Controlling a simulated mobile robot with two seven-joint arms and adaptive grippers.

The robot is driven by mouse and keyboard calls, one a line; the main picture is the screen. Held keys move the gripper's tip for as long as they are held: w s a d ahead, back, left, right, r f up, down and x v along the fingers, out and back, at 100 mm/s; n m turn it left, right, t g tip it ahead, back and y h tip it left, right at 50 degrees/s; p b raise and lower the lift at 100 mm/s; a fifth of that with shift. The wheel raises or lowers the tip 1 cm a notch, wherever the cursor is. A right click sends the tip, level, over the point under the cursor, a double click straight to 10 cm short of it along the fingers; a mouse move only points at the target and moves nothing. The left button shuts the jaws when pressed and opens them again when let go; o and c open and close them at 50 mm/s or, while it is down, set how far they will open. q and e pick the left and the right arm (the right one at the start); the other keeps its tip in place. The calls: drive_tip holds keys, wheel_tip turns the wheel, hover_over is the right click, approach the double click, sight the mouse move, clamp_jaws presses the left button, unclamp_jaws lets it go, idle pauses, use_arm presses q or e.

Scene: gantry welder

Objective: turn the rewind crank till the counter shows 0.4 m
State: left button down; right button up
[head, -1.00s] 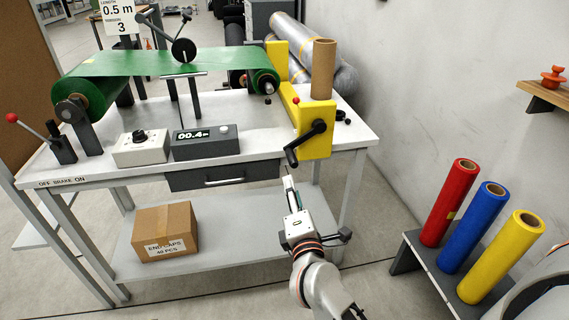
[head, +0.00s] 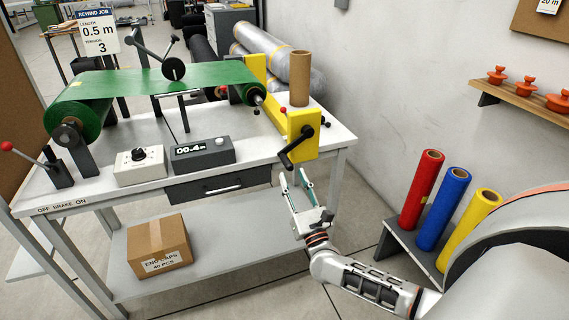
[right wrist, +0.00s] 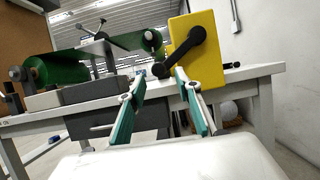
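The black rewind crank (head: 297,147) is on the front of a yellow housing (head: 306,150) at the table's right end. Its arm slants down to the left, with the handle at the lower end. My right gripper (head: 292,178) is open and empty, just below the handle. In the right wrist view, the crank handle (right wrist: 161,70) appears between the two fingertips (right wrist: 159,77); I see no clear contact. The counter (head: 202,152) on the table reads 00.4, with a small unit mark. My left gripper is not in view.
Green web (head: 150,85) runs between two rollers. A dial box (head: 140,166) and a red-knobbed brake lever (head: 30,155) stand on the table. A sign (head: 97,32) reads 0.5 m, tension 3. Red, blue and yellow rolls (head: 443,210) stand right of my arm. A carton (head: 159,246) sits below.

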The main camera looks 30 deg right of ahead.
sight(287, 163)
drive_tip(key=x, duration=0.6)
drive_tip(key=shift+w, duration=0.1)
clamp_jaws()
